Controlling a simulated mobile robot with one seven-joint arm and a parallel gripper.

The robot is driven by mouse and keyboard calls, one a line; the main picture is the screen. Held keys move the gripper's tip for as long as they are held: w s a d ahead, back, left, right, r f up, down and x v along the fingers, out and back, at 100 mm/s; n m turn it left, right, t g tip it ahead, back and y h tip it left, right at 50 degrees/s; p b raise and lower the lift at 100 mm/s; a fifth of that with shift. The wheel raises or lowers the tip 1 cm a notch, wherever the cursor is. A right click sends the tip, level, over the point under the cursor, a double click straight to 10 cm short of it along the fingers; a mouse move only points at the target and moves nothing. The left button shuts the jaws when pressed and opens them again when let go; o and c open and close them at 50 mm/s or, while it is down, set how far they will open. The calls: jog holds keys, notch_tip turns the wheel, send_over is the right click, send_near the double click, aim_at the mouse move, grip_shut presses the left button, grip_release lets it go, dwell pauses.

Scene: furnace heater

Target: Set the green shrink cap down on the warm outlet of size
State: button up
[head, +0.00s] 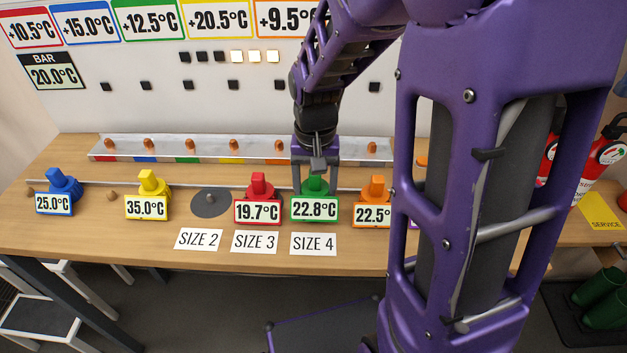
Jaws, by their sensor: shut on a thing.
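The green shrink cap (321,187) is upright at the bench front, behind the SIZE 4 card (314,243), with a 22.8°C display (315,209) on its front. My gripper (315,169) points down from above and is shut on the cap's top. I cannot tell whether the cap touches the surface below, and any outlet under it is hidden. A bare dark round disc with a small knob (210,202) lies behind the SIZE 2 card (198,239). The red cap (258,187), reading 19.7°C, stands behind the SIZE 3 card (255,242).
The orange cap (375,188) stands close right of the green one, partly behind my arm. The yellow cap (150,184) and blue cap (62,182) are at left. A metal rail (200,151) with several orange knobs runs behind. Wall signs show temperature offsets; the BAR sign (52,72) reads 20.0°C.

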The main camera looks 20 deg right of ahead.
jog(key=shift+f, duration=0.4)
jog(key=shift+f+b, duration=0.35)
jog(key=o, duration=1.4)
notch_tip(320, 180, up, 18)
jog(key=p, duration=0.3)
jog(key=shift+f+p, duration=0.25)
jog(key=shift+p, duration=0.15)
